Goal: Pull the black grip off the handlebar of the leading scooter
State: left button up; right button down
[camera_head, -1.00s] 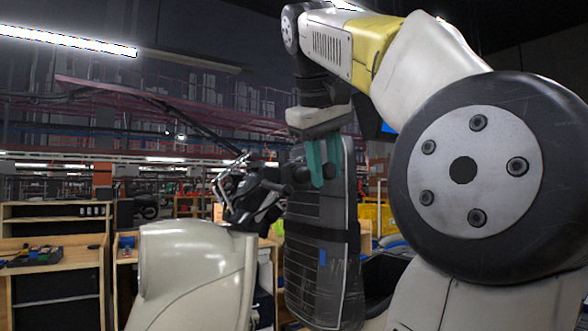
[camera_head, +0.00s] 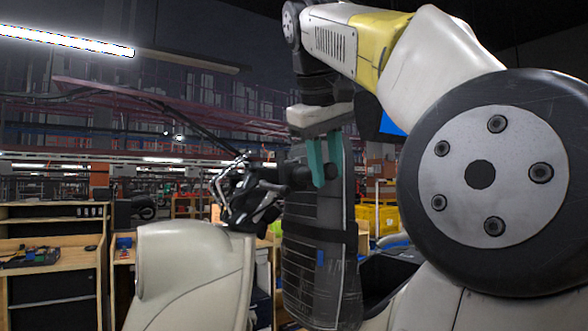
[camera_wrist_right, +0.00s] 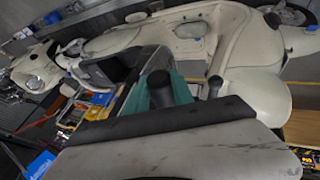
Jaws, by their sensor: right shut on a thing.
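The leading scooter's handlebar (camera_head: 252,200), dark with silver levers, shows left of centre in the head view. The black grip (camera_head: 295,177) points right from it, and its end lies between the teal fingers of my right gripper (camera_head: 322,162), which comes down from above. In the right wrist view, the same teal fingers of my right gripper (camera_wrist_right: 161,92) are closed on both sides of the round black grip (camera_wrist_right: 158,80). I cannot tell how much of the grip still sits over the bar. My left gripper is not in view.
A tall dark padded panel (camera_head: 318,245) stands close behind and below the grip. Wooden workbenches (camera_head: 52,226) and a yellow crate (camera_head: 375,219) are farther back.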

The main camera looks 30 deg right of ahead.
jog(key=shift+s, duration=0.95)
dwell(0.9)
jog(key=shift+s+r, duration=0.1)
jog(key=shift+s, duration=1.3)
jog(key=shift+s, duration=0.1)
jog(key=shift+s+r, duration=0.1)
jog(key=shift+s, duration=1.3)
jog(key=shift+s+a, duration=0.1)
jog(key=shift+s, duration=1.4)
jog(key=shift+s, duration=0.1)
jog(key=shift+s+r, duration=0.15)
jog(key=shift+s, duration=1.25)
jog(key=shift+s, duration=0.1)
